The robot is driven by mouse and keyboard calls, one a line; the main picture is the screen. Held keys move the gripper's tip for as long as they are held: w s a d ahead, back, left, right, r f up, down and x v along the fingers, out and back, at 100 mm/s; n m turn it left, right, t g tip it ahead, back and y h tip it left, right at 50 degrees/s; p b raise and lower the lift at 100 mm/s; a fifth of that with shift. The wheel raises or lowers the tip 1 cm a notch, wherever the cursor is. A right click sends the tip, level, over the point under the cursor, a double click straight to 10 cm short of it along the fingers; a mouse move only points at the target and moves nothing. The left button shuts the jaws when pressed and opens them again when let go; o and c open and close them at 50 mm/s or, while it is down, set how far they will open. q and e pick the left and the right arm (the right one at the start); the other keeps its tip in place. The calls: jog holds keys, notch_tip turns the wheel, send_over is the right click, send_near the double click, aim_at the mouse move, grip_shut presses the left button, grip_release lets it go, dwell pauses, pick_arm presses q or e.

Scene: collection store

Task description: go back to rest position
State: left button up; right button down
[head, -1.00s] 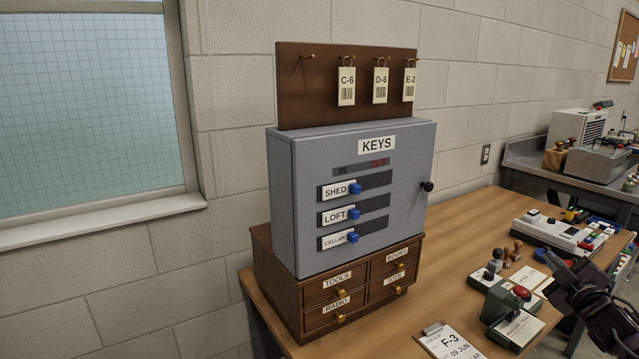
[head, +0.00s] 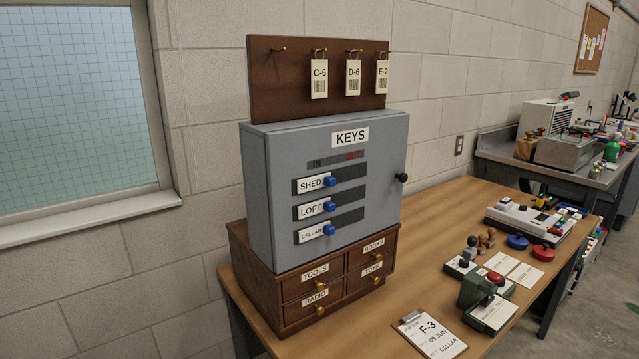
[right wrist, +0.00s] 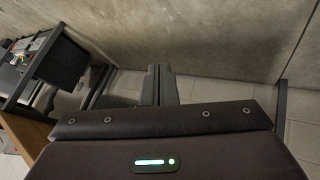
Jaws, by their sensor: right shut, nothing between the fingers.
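My right gripper (right wrist: 159,85) shows in the right wrist view. Its two dark fingers lie together with nothing between them, above the floor and clear of the table. It is out of the head view, and my left gripper shows in neither view. In the head view the grey key cabinet (head: 285,165) stands closed on a wooden drawer unit (head: 250,275). Its SHED (head: 329,181), LOFT (head: 329,206) and CELLAR (head: 329,230) blue sliders all sit at the left, under IN.
A peg board (head: 315,92) with three tags stands above the cabinet. Open floor (head: 610,300) lies at the right.

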jog(key=s+a+f+g+y, duration=0.1)
jog(key=s+a+f+g, duration=0.1)
jog(key=s+a+f, duration=0.65)
jog(key=s+a+f+m+g+y, duration=0.15)
jog(key=s+a, duration=0.35)
jog(key=s, duration=0.8)
jog(key=s+a+f+n+g, duration=0.1)
jog(key=s+a+f+g, duration=0.2)
jog(key=s+a+f, duration=0.55)
jog(key=s+d+r+p, duration=0.1)
jog(key=s+r+p, duration=0.2)
jog(key=r, duration=0.3)
jog(key=shift+r+p, duration=0.15)
jog(key=shift+p, duration=0.4)
jog(key=shift+d+m, duration=0.1)
jog(key=shift+m, duration=0.15)
